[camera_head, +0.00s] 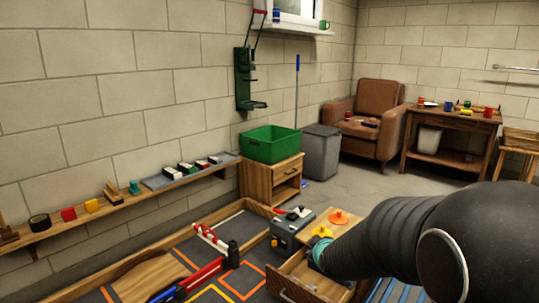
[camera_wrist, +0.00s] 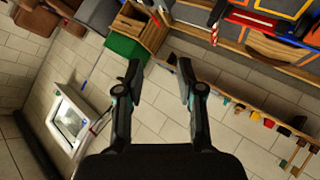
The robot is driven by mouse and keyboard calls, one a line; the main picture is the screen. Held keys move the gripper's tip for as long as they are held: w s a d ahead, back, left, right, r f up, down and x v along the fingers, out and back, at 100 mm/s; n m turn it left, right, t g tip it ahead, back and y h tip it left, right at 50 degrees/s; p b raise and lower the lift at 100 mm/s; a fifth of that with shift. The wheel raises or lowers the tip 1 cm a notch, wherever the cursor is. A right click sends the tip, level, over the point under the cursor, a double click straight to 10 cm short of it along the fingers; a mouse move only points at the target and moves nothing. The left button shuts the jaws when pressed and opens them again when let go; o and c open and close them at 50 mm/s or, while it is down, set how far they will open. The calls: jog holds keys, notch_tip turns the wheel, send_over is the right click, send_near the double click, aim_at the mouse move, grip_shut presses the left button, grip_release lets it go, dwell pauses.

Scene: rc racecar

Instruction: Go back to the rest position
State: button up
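My gripper (camera_wrist: 158,72) shows in the wrist view with its two dark fingers spread apart. Nothing is between the fingertips; the room's block wall shows through the gap. In the wrist view the room appears tilted and nearly upside down.
An open wooden drawer (camera_head: 300,285) and a grey box with a red lever (camera_head: 290,232) are near my arm. A green crate (camera_head: 270,146) sits on a wooden cabinet (camera_head: 262,183). A wall shelf (camera_head: 70,222) runs along the left. Floor (camera_head: 345,190) is clear behind.

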jog(key=s+d+r+m+g+p, duration=0.1)
jog(key=s+r, duration=0.3)
jog(key=s, duration=0.7)
jog(key=s+r+m+g+p, duration=0.1)
jog(key=s+r+m+g, duration=0.2)
jog(key=s, duration=0.8)
jog(key=s+d+r+m+g+p, duration=0.1)
jog(key=s+r+m, duration=0.3)
jog(key=s, duration=0.7)
jog(key=shift+d+r+g, duration=0.3)
jog(key=shift+r+g, duration=0.1)
jog(key=shift+a, duration=0.1)
